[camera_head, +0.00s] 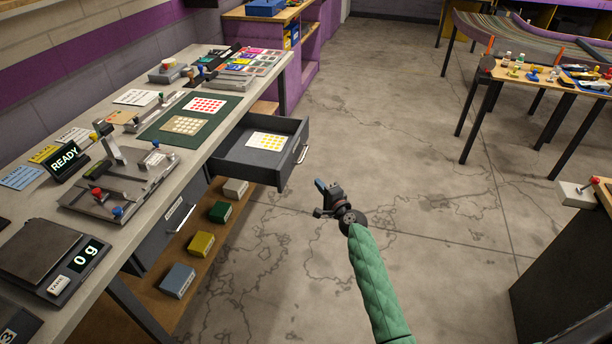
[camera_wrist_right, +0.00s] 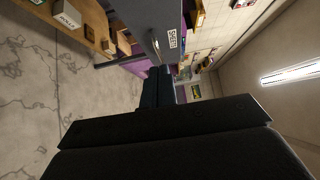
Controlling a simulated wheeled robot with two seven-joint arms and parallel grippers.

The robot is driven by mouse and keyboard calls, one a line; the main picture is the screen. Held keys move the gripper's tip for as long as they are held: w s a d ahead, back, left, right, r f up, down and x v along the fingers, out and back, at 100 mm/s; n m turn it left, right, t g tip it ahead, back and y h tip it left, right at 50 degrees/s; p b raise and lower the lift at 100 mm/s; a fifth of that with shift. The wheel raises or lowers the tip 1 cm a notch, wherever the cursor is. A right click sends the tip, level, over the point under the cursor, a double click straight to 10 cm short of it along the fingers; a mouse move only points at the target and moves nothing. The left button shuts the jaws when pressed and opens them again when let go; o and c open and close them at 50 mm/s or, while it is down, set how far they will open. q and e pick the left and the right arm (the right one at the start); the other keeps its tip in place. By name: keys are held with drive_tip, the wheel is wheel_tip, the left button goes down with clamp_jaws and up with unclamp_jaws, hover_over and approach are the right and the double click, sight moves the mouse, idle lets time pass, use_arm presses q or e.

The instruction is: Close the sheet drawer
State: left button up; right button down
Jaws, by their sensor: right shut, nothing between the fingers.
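The sheet drawer (camera_head: 245,172) is a dark grey box pulled out from under the workbench. A white sheet with yellow dots (camera_head: 268,141) lies inside it. Its metal handle (camera_head: 302,152) is on the front face at the right. In the right wrist view the grey drawer front (camera_wrist_right: 160,15) shows with a white label and the handle (camera_wrist_right: 152,42), just beyond the fingers. My right gripper (camera_head: 320,186) is shut and empty, in front of the drawer and apart from the handle in the head view. My left gripper is not in view.
The workbench (camera_head: 215,140) runs along the left, with a scale (camera_head: 45,255), a jig and a green mat on it. A shelf (camera_head: 165,300) below holds several coloured boxes. The floor (camera_head: 400,130) right of the drawer is clear. A dark cabinet (camera_head: 570,270) stands at the right.

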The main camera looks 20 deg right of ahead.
drive_tip(key=p, duration=0.1)
approach(291, 162)
drive_tip(key=w+d, duration=0.3)
use_arm(q)
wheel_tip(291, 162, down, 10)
drive_tip(key=p, duration=0.1)
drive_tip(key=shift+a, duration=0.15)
use_arm(e)
drive_tip(key=shift+w+a+f, duration=0.1)
drive_tip(key=shift+w+a, duration=0.65)
drive_tip(key=shift+a, duration=0.2)
drive_tip(key=shift+w+a+f, duration=0.1)
drive_tip(key=shift+w+a, duration=0.6)
drive_tip(key=shift+a, duration=0.3)
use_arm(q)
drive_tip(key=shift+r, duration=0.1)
use_arm(e)
drive_tip(key=shift+a, duration=0.1)
